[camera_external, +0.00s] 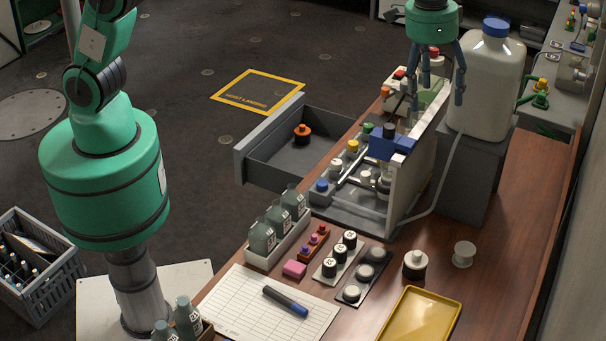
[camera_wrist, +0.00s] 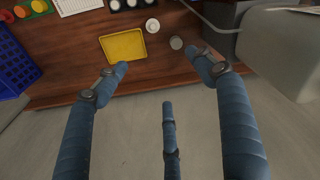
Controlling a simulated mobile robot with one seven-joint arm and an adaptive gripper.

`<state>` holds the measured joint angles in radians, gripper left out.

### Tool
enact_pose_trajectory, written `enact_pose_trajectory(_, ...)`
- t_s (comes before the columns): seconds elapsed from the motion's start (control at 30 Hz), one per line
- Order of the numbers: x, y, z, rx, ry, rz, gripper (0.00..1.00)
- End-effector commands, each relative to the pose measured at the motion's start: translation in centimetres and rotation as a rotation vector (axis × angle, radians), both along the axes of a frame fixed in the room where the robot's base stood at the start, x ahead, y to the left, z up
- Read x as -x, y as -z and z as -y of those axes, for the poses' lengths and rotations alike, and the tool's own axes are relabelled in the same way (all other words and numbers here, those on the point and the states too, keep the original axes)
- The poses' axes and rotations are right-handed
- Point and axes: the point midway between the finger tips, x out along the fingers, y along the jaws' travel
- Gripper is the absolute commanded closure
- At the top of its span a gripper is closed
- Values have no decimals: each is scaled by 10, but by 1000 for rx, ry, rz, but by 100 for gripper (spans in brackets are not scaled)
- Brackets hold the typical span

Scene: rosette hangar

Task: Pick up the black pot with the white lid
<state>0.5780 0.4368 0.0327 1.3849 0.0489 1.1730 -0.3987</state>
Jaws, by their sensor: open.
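The black pot with the white lid (camera_external: 415,265) stands upright on the wooden table, behind the yellow tray. In the wrist view its round white lid (camera_wrist: 152,25) shows from above, beyond the fingertips. My gripper (camera_external: 437,92) is high up near the cabinet and white jug, well above and apart from the pot. Its blue fingers are spread, with nothing between them in the wrist view (camera_wrist: 160,72).
A pale spool-like item (camera_external: 463,254) stands right of the pot. The yellow tray (camera_external: 455,326) lies in front.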

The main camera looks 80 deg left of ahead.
Motion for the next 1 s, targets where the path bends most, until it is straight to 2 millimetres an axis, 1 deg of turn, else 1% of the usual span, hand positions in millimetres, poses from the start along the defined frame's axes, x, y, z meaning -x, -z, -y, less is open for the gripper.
enact_pose_trajectory(0.07, -1, 8, 5, -3, 2, -5, 31)
enact_pose_trajectory(0.1, -1, 18, 4, -3, 1, -5, 31)
enact_pose_trajectory(0.17, 0, 31, 3, -3, 1, -5, 31)
enact_pose_trajectory(0.27, 0, 55, 3, -3, 1, -5, 31)
enact_pose_trajectory(0.37, 0, 84, 3, -5, 1, -7, 31)
enact_pose_trajectory(0.47, 0, 117, 3, -5, 1, -7, 31)
enact_pose_trajectory(0.5, 1, 131, 3, -5, 1, -7, 31)
enact_pose_trajectory(0.57, 1, 152, 3, -4, 0, -7, 31)
enact_pose_trajectory(0.6, 1, 167, 3, -5, 0, -8, 31)
enact_pose_trajectory(0.67, 1, 189, 3, -5, 1, -7, 31)
enact_pose_trajectory(0.7, 1, 206, 2, -5, 1, -8, 31)
enact_pose_trajectory(0.77, 1, 231, 3, -5, 1, -8, 31)
enact_pose_trajectory(0.8, 1, 249, 2, -6, 1, -9, 31)
enact_pose_trajectory(0.9, 0, 287, 3, -4, 1, -6, 31)
enact_pose_trajectory(1.0, 0, 315, 3, -3, 2, -4, 31)
